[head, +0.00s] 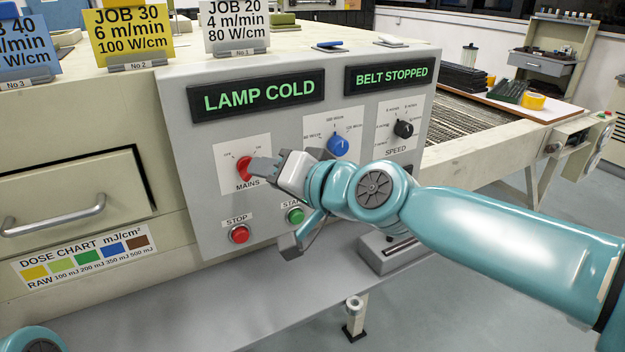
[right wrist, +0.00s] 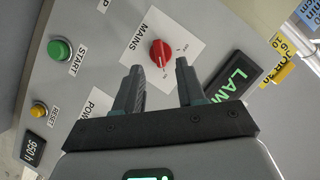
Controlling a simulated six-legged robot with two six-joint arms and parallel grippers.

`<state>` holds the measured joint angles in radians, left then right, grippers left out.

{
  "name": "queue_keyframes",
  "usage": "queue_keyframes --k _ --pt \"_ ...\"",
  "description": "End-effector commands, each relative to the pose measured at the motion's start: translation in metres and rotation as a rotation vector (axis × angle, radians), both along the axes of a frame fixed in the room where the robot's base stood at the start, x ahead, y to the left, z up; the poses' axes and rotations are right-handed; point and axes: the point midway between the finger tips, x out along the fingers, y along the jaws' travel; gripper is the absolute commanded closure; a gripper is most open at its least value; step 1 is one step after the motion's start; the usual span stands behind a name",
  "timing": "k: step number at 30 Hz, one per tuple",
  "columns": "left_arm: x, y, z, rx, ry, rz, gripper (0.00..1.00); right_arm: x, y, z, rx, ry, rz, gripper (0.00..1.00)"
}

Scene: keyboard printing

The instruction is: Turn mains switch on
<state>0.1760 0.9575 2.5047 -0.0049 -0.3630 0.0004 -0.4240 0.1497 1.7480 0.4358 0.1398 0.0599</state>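The red mains switch (head: 243,168) is a rotary knob on a white plate at the left of the grey control panel. In the right wrist view the red knob (right wrist: 160,53) lies just past and between the two fingertips, with no clear contact. I cannot surely read its pointer position. My right gripper (head: 268,206) is in front of the panel with its fingers spread, one close to the knob and one lower down. It also shows open and empty in the right wrist view (right wrist: 159,66). My left gripper is out of view.
Close by are the blue power knob (head: 338,145), black speed knob (head: 403,129), green start button (head: 295,215) and red stop button (head: 239,234). The displays read LAMP COLD (head: 258,94) and BELT STOPPED (head: 392,75). A drawer handle (head: 55,215) sticks out at left.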

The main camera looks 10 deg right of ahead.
Motion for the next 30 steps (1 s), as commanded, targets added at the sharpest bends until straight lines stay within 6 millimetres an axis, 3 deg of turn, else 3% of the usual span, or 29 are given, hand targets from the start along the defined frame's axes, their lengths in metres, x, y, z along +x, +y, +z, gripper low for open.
queue_keyframes --k 6,12,18,30 --pt "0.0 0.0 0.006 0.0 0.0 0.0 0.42 -0.048 -0.035 0.019 0.002 -0.004 -0.004 0.61" --pt "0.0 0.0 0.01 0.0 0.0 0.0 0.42 -0.08 -0.056 0.029 0.003 -0.002 -0.003 0.61" --pt "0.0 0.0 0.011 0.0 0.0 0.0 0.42 -0.094 -0.065 0.032 0.001 -0.001 -0.002 0.61" --pt "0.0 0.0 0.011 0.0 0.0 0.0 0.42 -0.095 -0.065 0.032 0.001 0.0 -0.001 0.61"
